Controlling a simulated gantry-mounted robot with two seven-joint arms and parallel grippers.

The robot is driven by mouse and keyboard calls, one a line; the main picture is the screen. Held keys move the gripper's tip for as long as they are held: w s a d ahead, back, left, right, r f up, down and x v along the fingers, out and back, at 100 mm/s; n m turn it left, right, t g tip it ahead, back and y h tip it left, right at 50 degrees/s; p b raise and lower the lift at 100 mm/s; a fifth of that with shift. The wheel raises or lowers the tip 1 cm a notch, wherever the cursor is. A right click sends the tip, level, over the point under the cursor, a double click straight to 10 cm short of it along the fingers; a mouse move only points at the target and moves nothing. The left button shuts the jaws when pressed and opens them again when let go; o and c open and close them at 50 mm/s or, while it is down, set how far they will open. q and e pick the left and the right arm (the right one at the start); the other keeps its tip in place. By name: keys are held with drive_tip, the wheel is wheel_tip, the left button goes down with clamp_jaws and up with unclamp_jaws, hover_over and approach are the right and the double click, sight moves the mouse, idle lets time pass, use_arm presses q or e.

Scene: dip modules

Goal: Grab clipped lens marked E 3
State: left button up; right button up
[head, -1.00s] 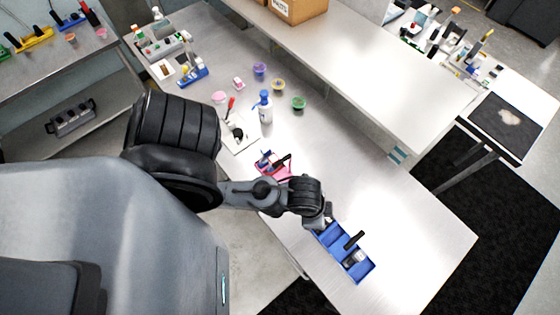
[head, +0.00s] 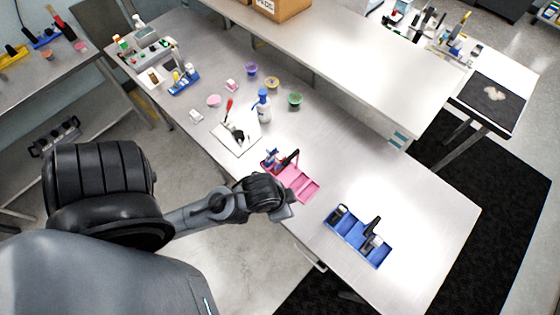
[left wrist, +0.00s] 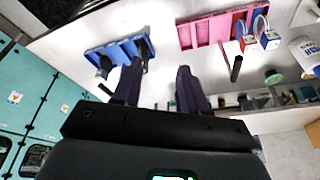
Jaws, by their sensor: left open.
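A blue tray (head: 349,236) lies on the table at the lower right. It holds a dark piece with a pale face (head: 338,213) at its left end and a black-handled piece (head: 372,228) beside a small clear-and-black piece. No E 3 mark is readable. My left gripper (left wrist: 158,84) is open and empty, its fingers apart; the blue tray (left wrist: 98,52) is at upper left and the pink tray (left wrist: 208,31) at upper right. My right gripper is out of view.
A blue-topped bottle (head: 263,108), a white board with tools (head: 224,137) and several small coloured cups stand farther back. A raised shelf (head: 375,72) runs behind the table.

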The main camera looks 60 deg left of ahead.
use_arm(q)
drive_tip(key=shift+s, duration=0.1)
idle(0.4)
drive_tip(key=shift+d, duration=0.1)
drive_tip(key=c, duration=0.3)
